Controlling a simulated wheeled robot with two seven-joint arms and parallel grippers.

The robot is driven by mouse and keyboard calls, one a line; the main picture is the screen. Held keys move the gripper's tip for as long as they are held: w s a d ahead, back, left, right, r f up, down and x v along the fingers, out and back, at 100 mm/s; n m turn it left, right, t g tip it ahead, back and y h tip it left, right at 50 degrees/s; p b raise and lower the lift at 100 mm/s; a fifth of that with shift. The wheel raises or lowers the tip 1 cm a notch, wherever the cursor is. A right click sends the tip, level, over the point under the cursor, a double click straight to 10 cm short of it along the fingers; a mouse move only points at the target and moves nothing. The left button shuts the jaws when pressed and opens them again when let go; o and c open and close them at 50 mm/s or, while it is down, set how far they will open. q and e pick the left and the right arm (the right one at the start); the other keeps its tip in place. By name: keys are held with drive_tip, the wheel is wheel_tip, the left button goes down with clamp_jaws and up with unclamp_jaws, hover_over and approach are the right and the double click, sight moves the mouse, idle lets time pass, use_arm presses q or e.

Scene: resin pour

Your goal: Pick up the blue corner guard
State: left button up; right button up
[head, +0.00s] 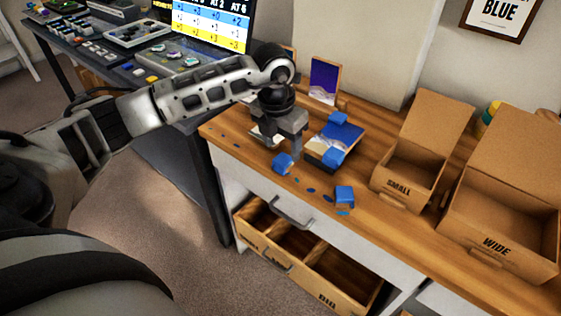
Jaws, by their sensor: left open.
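Several blue corner guards are on the wooden counter. One guard (283,163) lies just below my left gripper, near the counter's front edge. Another guard (344,197) lies further right near the front edge. Two more, a far one (338,118) and a near one (334,155), sit on corners of a blue and white resin panel (346,136). My left gripper (284,149) points down and is open. Its fingers partly hide the counter behind; I cannot tell whether they touch the guard beneath. My right gripper is out of view.
An open cardboard box marked SMALL (398,187) and one marked WIDE (493,245) stand on the right. A small upright panel (325,80) stands behind. An open drawer (318,272) juts out below the counter. Blue spots mark the front edge.

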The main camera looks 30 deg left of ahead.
sight(283, 158)
use_arm(q)
drive_tip(key=shift+w+f, duration=0.15)
drive_tip(key=shift+f, duration=0.85)
drive_tip(key=shift+w+f, duration=0.15)
drive_tip(key=shift+f, duration=0.8)
drive_tip(key=c, duration=1.1)
drive_tip(key=shift+o, duration=0.2)
drive_tip(key=shift+r, duration=0.1)
